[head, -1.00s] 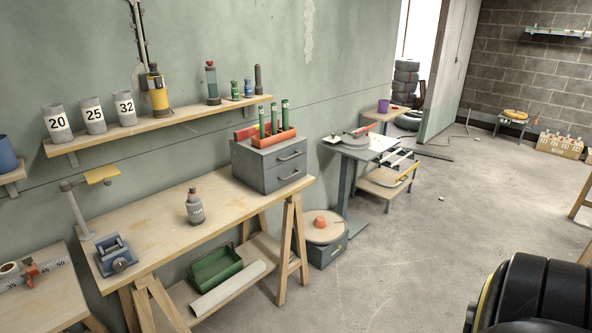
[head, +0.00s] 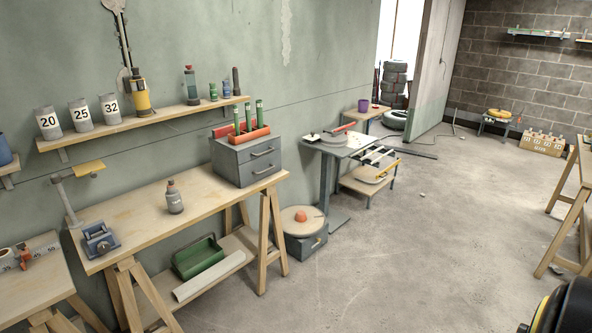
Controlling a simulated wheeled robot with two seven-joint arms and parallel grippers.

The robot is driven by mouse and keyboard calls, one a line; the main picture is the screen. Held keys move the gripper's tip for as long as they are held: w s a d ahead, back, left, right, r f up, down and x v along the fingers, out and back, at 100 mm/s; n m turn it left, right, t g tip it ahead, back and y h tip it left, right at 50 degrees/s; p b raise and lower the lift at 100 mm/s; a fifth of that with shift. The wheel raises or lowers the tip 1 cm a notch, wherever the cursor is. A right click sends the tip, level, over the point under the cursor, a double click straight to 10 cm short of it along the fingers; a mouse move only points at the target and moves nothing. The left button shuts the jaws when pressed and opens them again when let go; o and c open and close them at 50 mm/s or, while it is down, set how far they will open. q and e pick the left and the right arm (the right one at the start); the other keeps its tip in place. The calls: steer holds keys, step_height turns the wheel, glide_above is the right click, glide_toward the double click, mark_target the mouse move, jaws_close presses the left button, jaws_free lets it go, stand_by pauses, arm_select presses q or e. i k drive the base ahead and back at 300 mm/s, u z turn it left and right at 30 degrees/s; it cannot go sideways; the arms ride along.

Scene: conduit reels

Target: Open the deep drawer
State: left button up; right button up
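The two fronts look similar in height from here, so I cannot tell which is the deep one. A grey box (head: 317,245) on the floor right of the bench has a small front handle and a round wooden disc on top. Neither gripper shows in the head view.
A red tray (head: 254,136) with green tubes sits on the cabinet. A grey bottle (head: 175,200) and a blue vise (head: 100,241) stand on the workbench (head: 135,221). A grey-topped stand (head: 338,149) is to the right. Open concrete floor (head: 400,260) fills the middle right.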

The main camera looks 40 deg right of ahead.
mark_target(258, 168)
steer(key=z, duration=1)
steer(key=i, duration=0.95)
steer(key=z, duration=0.5)
steer(key=i, duration=1.25)
steer(key=u, duration=0.7)
